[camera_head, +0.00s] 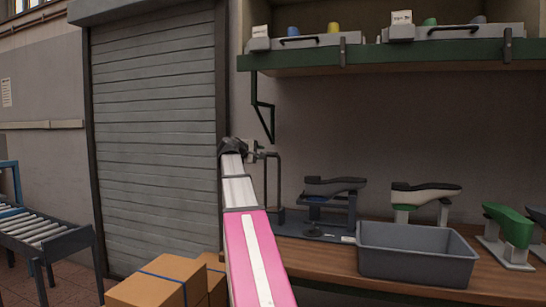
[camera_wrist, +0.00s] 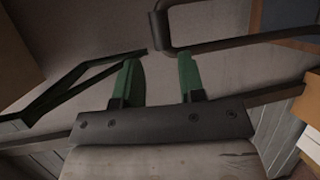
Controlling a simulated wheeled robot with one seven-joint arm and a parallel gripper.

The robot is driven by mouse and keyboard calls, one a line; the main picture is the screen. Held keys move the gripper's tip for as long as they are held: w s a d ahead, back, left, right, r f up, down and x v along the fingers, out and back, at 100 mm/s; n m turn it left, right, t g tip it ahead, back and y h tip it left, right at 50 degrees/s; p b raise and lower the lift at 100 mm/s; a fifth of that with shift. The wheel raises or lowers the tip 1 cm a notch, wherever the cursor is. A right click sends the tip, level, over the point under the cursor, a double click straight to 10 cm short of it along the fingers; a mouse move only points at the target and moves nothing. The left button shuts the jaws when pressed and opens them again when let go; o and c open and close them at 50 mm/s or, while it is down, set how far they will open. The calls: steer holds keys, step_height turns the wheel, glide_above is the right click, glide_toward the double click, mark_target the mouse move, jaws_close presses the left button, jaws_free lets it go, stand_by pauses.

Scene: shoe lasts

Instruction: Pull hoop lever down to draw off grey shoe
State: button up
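The grey shoe (camera_head: 335,184) sits sole-up on a dark stand on the bench in the head view. The dark hoop lever (camera_head: 274,182) rises at the left end of this stand, with its top bar close to my gripper (camera_head: 262,152). In the wrist view my gripper (camera_wrist: 157,62) has its two green fingers apart, with nothing between them. A bent dark bar, the hoop lever (camera_wrist: 163,32), shows just beyond the fingertips and runs off to the right. No contact with it is visible. The shoe is not clearly seen in the wrist view.
A grey bin (camera_head: 415,255) stands at the bench's front edge. A pale shoe (camera_head: 425,192) and a green last (camera_head: 510,224) stand farther right. A green shelf (camera_head: 400,59) with its bracket (camera_head: 262,108) is above. Cardboard boxes (camera_head: 160,282) are at lower left.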

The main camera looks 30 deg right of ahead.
mark_target(270, 155)
steer(key=x, duration=0.8)
steer(key=shift+d+f, duration=0.1)
steer(key=shift+d, duration=0.25)
jaws_close()
